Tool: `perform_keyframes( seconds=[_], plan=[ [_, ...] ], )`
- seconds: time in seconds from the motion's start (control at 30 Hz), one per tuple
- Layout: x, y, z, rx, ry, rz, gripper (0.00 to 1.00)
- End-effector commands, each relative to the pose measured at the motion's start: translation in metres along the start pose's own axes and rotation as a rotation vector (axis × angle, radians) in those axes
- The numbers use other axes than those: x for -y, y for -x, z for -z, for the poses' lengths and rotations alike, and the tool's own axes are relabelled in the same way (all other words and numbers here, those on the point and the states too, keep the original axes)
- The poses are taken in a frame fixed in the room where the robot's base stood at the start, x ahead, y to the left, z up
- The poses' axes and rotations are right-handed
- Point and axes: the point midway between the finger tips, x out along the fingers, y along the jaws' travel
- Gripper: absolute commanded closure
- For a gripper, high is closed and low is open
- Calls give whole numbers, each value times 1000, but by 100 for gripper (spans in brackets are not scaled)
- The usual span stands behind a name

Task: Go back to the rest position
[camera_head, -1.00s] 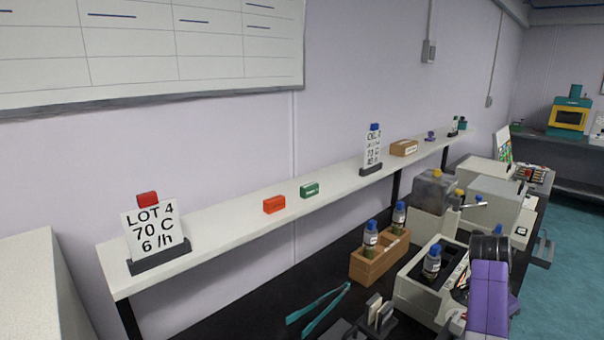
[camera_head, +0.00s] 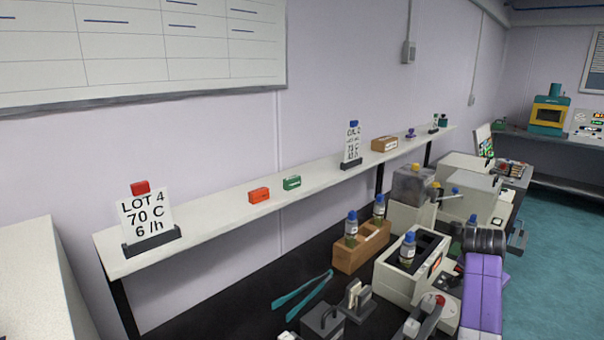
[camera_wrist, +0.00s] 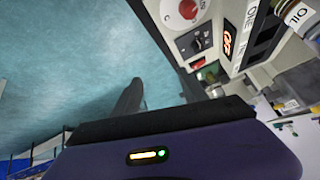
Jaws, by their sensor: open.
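My gripper (camera_wrist: 165,128) fills the bottom of the wrist view as a dark bar on a purple housing with a small lit indicator. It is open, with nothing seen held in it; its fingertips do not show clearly. In the head view my purple arm is at the lower right, in front of the bench instruments. The pale heater block (camera_head: 420,262) with a red knob and a blue-capped vial (camera_head: 407,249) stands just left of my arm. In the wrist view, its panel with a red display (camera_wrist: 227,43) lies above my gripper.
A wooden rack (camera_head: 345,258) holds two vials. Teal tongs (camera_head: 302,294) lie on the black bench. The wall shelf (camera_head: 215,212) carries sign cards and small boxes. Grey instruments (camera_head: 468,192) stand farther back. Open teal floor (camera_head: 555,235) is at the right.

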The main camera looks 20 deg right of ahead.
Motion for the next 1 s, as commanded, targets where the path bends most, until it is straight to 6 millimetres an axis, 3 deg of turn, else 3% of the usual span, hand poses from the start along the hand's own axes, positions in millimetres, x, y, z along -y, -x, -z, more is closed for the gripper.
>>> perform_keyframes(
  seconds=[0.23,0.47,0.77,1.0],
  plan=[
    [15,8,18,-210,118,150,49],
    [22,27,-5,-429,293,304,49],
    [11,83,-94,-676,543,537,49],
    [-21,143,-177,-788,681,723,49]
  ],
)
